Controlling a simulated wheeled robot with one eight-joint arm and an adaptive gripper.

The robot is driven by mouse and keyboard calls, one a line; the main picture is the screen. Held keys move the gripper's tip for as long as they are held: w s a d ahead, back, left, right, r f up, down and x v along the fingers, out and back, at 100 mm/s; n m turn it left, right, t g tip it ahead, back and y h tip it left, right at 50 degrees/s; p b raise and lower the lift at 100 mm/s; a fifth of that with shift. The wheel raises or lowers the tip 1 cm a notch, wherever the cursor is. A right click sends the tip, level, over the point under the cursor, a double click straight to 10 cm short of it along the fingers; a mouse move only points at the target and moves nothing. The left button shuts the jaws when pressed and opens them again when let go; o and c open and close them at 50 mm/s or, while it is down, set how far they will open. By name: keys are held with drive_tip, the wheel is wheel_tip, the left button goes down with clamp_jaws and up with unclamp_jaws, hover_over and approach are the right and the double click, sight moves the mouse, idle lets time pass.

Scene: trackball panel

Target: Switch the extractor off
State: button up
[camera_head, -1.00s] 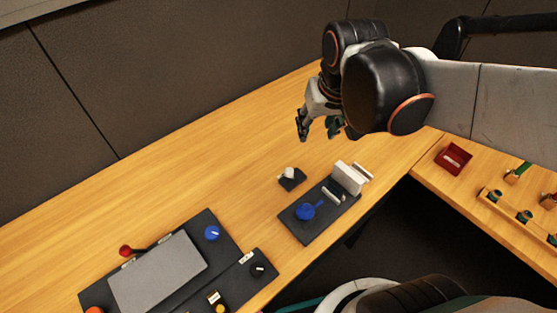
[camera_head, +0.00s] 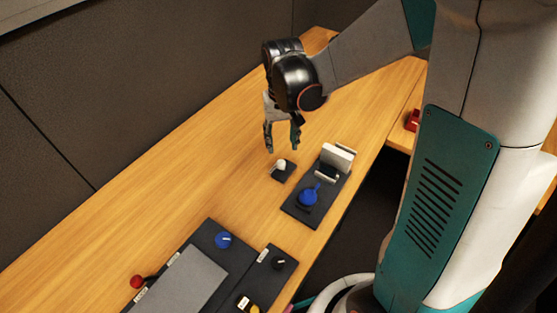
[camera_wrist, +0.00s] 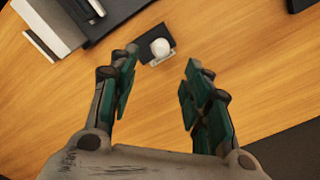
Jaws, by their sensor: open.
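No label is readable, so I cannot tell which control is the extractor's. A small white ball on a dark base (camera_head: 281,165) sits on the wooden desk; it also shows in the wrist view (camera_wrist: 160,47). My gripper (camera_head: 282,149) is open and empty, pointing down just above and behind the ball. In the wrist view the ball lies beyond and between the fingertips (camera_wrist: 161,60). A blue knob (camera_head: 223,240), a black knob (camera_head: 278,262) and a red knob (camera_head: 136,282) stand at the lower left, with pale labels near some.
A grey plate (camera_head: 183,284) lies front left. A red tray (camera_head: 412,120) is partly hidden by my body. The desk left of the ball is clear.

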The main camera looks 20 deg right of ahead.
sight(281, 161)
wheel_tip(281, 161, down, 11)
drive_tip(key=b, duration=0.4)
drive_tip(key=shift+f, duration=0.2)
